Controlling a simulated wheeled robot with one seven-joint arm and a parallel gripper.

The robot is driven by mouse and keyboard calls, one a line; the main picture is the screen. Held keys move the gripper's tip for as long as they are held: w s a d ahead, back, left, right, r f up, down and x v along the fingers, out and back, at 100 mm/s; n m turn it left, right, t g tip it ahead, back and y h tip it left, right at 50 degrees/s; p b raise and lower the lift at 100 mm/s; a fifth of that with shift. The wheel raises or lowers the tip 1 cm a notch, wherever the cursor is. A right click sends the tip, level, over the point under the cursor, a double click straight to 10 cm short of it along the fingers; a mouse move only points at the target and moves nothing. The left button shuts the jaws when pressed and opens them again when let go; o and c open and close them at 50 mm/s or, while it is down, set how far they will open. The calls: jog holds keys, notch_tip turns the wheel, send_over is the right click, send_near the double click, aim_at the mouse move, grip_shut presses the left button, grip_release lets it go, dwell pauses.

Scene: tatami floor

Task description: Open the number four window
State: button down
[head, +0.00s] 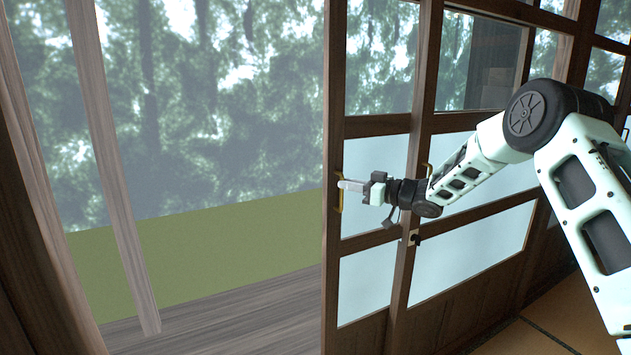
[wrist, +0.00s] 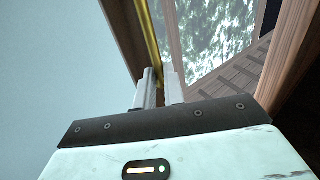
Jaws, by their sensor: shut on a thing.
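A wooden sliding window panel (head: 333,120) has frosted lower panes and clear upper panes. A narrow brass handle (head: 339,206) runs upright on its left frame post. My gripper (head: 344,185) reaches in from the right across the panel, with its fingers at this handle. In the wrist view the brass handle (wrist: 150,35) runs down to the fingers of my gripper (wrist: 160,80), which are shut on it. The exact contact is partly hidden by the fingers. Left of the panel is a wide opening onto the outside. No number shows on any panel.
A second brass handle (head: 427,170) and a small latch (head: 413,238) are on the overlapping panel post to the right. Wooden posts (head: 115,170) stand at the left. Outside are a wooden deck (head: 230,310), grass and trees. Tatami (head: 530,338) shows at the lower right.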

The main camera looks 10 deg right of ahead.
jog(key=w+d+p, duration=0.1)
jog(key=w+d, duration=0.1)
jog(key=d, duration=0.7)
jog(key=c, duration=1.5)
grip_release()
jog(key=shift+w, duration=0.1)
jog(key=shift+a, duration=0.1)
jog(key=b+v, duration=0.2)
jog(key=v, duration=1.5)
jog(key=shift+d, duration=0.2)
